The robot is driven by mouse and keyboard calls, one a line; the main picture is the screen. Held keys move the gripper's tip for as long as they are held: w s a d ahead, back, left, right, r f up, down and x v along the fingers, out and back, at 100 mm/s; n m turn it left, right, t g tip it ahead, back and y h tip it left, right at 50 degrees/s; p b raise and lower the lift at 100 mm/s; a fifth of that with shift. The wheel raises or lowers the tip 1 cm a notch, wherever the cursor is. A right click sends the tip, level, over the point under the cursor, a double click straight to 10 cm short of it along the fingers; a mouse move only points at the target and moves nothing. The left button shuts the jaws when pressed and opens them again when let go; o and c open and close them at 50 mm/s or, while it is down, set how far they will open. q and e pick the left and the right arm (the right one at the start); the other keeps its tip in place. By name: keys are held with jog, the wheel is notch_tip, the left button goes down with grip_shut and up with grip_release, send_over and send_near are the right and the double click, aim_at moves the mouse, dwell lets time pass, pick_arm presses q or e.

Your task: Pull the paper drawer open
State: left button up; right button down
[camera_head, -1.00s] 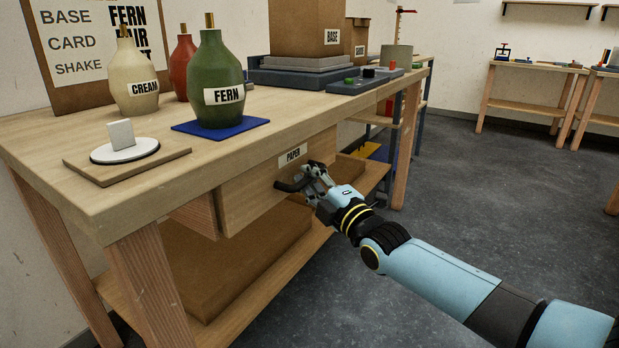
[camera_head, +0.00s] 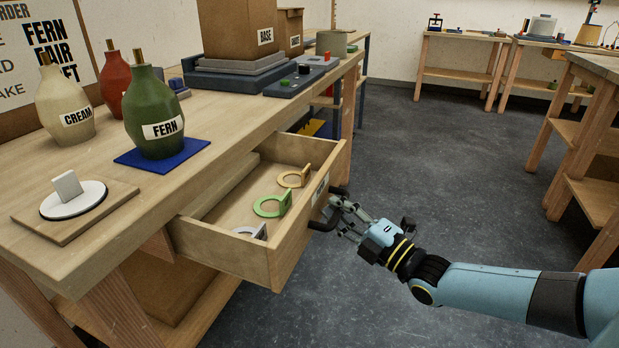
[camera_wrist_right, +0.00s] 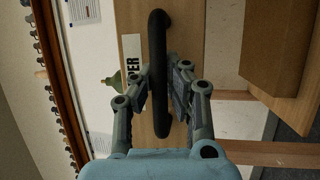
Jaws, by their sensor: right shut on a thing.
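The paper drawer (camera_head: 228,252) stands well out from under the workbench, open at the top. Inside lie a green ring-shaped piece (camera_head: 270,206), a tan one (camera_head: 293,178) and a white one (camera_head: 252,231), each with an upright tab. My right gripper (camera_head: 335,212) is shut on the drawer's black handle (camera_head: 322,224). In the right wrist view the handle (camera_wrist_right: 158,75) passes between the fingers of my right gripper (camera_wrist_right: 160,92), and the drawer's label (camera_wrist_right: 132,62) is partly hidden. My left gripper is not in view.
The workbench top (camera_head: 215,125) holds a green FERN bottle (camera_head: 153,115) on a blue mat, cream and red bottles, and a white disc (camera_head: 73,199) on a board. Open grey floor (camera_head: 420,150) lies in front of the drawer. Another table (camera_head: 590,140) stands at the right.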

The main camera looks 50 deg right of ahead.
jog(key=shift+s+d+p, duration=0.2)
jog(key=shift+s+d, duration=0.15)
jog(key=shift+s, duration=0.5)
jog(key=shift+s+d+p, duration=0.2)
jog(key=shift+s+d, duration=0.1)
jog(key=shift+s, duration=0.5)
jog(key=c, duration=1.6)
grip_release()
jog(key=shift+o, duration=0.2)
jog(key=s+f, duration=0.2)
jog(key=s, duration=0.9)
jog(key=shift+s, duration=0.4)
